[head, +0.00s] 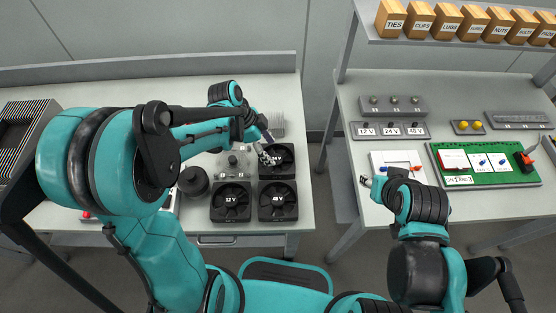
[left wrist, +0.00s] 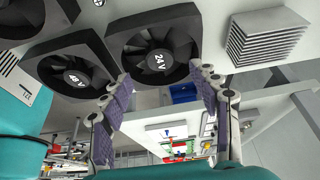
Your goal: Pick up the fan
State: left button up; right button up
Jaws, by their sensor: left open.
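Three square black fans show on the left bench in the head view: the 24 V fan (head: 284,170), the 12 V fan (head: 231,203) and the 48 V fan (head: 278,201). My left gripper (head: 267,157) is open at the 24 V fan and partly covers it. In the left wrist view the 24 V fan (left wrist: 155,48) lies just beyond and between the spread fingertips of my left gripper (left wrist: 160,76). I cannot tell whether they touch it. The 48 V fan (left wrist: 72,72) is beside it. My right gripper (head: 369,182) is over the right bench, small and unclear.
A finned heat sink (left wrist: 268,37) stands close to the 24 V fan. A dark round part (head: 194,181) sits left of the fans. A gap separates the benches. The right bench holds a green board (head: 485,182), a white panel (head: 385,157) and labelled boxes (head: 430,25) on a shelf.

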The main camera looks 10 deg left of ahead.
aim_at(276, 159)
pick_arm(q)
jog(key=b+x, duration=0.2)
jog(key=x, duration=0.3)
jog(key=shift+w+a+f, duration=0.1)
jog(key=shift+f, duration=0.05)
jog(key=c, duration=1.4)
